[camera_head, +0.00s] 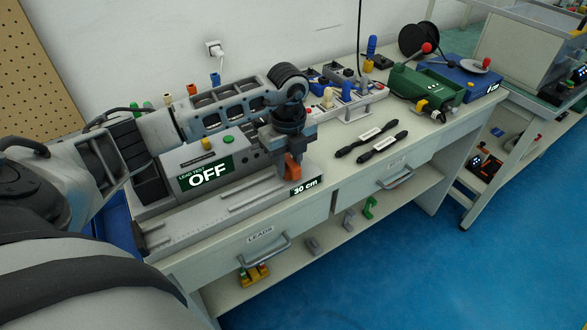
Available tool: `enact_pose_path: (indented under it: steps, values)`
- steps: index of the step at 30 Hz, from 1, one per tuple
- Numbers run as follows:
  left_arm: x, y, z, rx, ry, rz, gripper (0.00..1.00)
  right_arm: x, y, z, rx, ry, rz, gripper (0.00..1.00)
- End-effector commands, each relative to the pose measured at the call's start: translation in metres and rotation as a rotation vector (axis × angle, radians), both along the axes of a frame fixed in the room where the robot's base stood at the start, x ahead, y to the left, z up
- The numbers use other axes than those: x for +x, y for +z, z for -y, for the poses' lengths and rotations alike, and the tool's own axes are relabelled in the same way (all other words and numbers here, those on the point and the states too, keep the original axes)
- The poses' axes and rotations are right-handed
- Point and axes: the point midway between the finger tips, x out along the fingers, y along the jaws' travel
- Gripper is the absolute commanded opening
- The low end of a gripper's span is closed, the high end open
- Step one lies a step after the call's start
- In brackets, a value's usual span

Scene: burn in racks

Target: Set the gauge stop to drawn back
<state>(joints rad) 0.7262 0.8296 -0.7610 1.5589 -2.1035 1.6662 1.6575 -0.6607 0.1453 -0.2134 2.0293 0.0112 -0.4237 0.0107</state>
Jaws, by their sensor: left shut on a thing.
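The gauge stop appears to be the grey block with an orange lever (292,168) at the right end of the grey bench device, beside a label reading "30 cm". My left arm reaches over the device from the left. My left gripper (284,143) points down at that end and is shut on a part there, apparently the stop. The gripper covers the top of the block, so the exact grip is hidden. My right gripper is out of view.
Two black probes (371,140) lie on the table right of the device. Behind them stand a rack of coloured plugs (345,98) and a green device (425,86). A drawer marked "LEADS" (262,240) is closed below. The front table edge is clear.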

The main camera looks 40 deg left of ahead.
Motion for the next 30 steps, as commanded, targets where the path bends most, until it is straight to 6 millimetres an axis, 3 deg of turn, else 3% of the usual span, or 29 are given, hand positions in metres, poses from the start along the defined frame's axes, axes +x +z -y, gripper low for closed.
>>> enact_pose_path:
  steps: [10,11,12,23,26,30]
  values:
    - [0.003,0.002,-0.001,-0.002,0.007,0.007,0.0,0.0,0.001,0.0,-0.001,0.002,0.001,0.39]
    - [0.004,0.002,0.0,-0.002,0.007,0.007,0.29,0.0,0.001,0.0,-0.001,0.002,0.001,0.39]
    - [0.004,0.002,0.0,-0.002,0.007,0.007,0.41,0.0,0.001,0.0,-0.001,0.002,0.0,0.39]
    - [0.003,0.004,0.0,0.0,0.004,0.003,0.42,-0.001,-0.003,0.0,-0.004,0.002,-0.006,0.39]
    - [0.003,0.014,0.0,-0.001,0.004,0.005,0.42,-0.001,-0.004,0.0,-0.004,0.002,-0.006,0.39]
    - [0.003,0.042,-0.001,0.0,0.004,0.009,0.42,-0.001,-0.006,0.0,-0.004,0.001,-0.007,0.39]
